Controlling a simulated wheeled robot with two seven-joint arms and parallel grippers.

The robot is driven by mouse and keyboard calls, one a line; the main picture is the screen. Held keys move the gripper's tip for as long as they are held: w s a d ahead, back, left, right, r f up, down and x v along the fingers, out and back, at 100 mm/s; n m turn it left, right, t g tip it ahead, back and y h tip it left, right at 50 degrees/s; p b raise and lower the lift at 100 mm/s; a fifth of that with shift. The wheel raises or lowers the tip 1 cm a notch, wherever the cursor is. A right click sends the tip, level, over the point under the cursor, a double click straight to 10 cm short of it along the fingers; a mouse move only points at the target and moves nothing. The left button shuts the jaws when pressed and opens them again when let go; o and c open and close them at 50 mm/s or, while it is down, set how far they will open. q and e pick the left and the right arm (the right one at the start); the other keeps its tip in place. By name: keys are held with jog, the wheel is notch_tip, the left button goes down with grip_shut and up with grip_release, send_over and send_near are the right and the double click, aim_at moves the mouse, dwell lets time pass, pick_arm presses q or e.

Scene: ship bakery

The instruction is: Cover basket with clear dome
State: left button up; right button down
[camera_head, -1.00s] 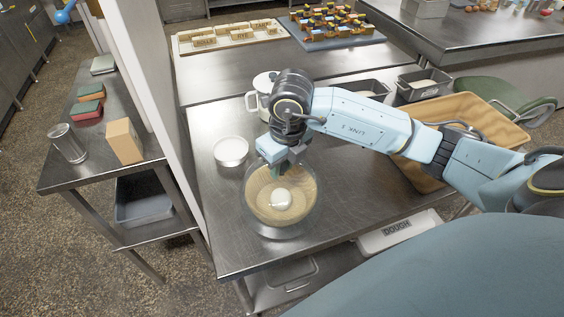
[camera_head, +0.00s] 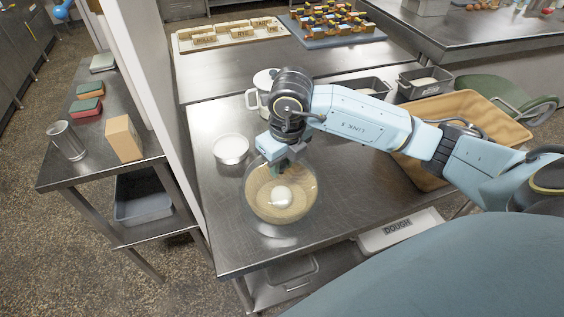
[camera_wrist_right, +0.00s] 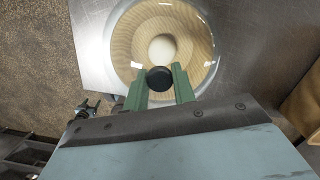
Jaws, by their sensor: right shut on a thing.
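A round tan basket (camera_head: 262,208) sits on the steel table near its front left corner, with a pale round dough lump (camera_head: 281,197) inside. The clear dome (camera_head: 316,190) is over the basket and surrounds it in the head view; I cannot tell whether its rim touches the table. My right gripper (camera_head: 281,168) is above the dome. In the right wrist view its green fingers (camera_wrist_right: 160,86) are shut on the dome's black knob (camera_wrist_right: 159,79), with the basket (camera_wrist_right: 133,45) showing through the clear wall. My left gripper is not in view.
A white bowl (camera_head: 231,149) stands close behind left of the dome, and a white pot (camera_head: 262,92) farther back. A large tan tray (camera_head: 470,112) lies to the right under my arm. The table's front edge is close to the dome.

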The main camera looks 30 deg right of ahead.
jog(key=shift+f+b, duration=0.2)
jog(key=shift+b, duration=0.1)
dwell(0.4)
jog(key=c, duration=0.6)
grip_release()
jog(key=shift+r+p, duration=2.35)
jog(key=shift+r, duration=1.2)
